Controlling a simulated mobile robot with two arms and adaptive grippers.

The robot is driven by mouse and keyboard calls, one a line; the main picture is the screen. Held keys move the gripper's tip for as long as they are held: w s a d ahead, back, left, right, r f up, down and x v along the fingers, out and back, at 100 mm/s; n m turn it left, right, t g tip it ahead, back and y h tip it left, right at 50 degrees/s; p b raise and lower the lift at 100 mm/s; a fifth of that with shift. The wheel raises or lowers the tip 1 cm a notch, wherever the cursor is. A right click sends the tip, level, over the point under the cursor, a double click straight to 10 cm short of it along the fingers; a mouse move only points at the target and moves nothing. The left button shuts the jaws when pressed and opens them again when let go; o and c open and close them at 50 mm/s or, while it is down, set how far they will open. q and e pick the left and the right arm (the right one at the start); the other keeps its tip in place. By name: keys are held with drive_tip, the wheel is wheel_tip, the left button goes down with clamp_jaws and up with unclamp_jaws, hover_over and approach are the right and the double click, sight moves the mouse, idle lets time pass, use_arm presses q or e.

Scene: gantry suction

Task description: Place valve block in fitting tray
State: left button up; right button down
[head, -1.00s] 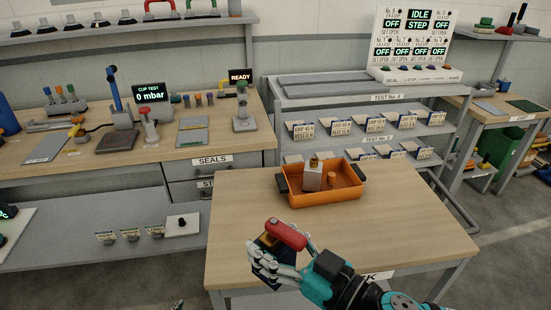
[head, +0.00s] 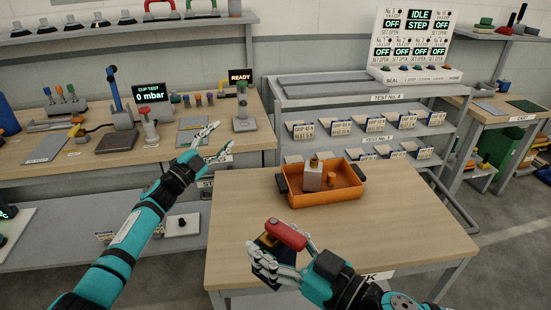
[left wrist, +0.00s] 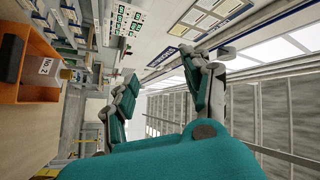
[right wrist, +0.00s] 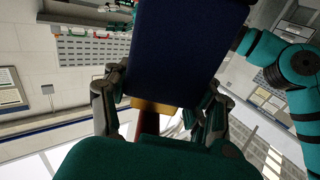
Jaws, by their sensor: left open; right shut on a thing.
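A grey block with a brass fitting on top (head: 312,180), which looks like the valve block, stands inside the orange tray (head: 340,195) on the near wooden table. The orange tray also shows at the left of the left wrist view (left wrist: 35,92), with a block labelled "No. 2" (left wrist: 42,66) in it. My left gripper (head: 208,143) is open and empty, up and left of the tray. My right gripper (head: 270,263) is shut on a red-handled tool (head: 287,234) in front of the tray. The tool's dark blue body (right wrist: 185,50) fills the upper right wrist view.
A small orange-brown cylinder (head: 331,179) is also in the tray. The near table (head: 400,230) is bare to the right of the tray. The seals bench (head: 75,170) stands at left, and a rack of labelled bins (head: 370,125) stands behind the table.

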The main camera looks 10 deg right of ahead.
drive_tip(key=shift+r, duration=0.1)
use_arm(q)
drive_tip(key=s+d+r+m+g+h, duration=0.3)
drive_tip(key=s+d+r+m+g, duration=0.25)
drive_tip(key=r+m, duration=0.2)
drive_tip(key=s+d+r+m+g+h, duration=0.3)
drive_tip(key=s+d+r+m+g, duration=0.1)
drive_tip(key=d+r+m+g, duration=0.3)
drive_tip(key=s+d+r+m+g+y, duration=0.2)
drive_tip(key=s+d+r+m+g, duration=0.15)
drive_tip(key=s+m, duration=0.3)
drive_tip(key=s+d+r+m+g+y, duration=0.2)
drive_tip(key=s+m+g, duration=0.2)
drive_tip(key=s+m, duration=0.25)
use_arm(e)
drive_tip(key=shift+s, duration=0.1)
use_arm(q)
drive_tip(key=m+t+y, duration=0.5)
drive_tip(key=m+y, duration=1.1)
drive_tip(key=y, duration=0.1)
hover_over(275, 221)
wheel_tip(275, 221, down, 4)
wheel_tip(275, 221, down, 11)
drive_tip(key=shift+f, duration=0.15)
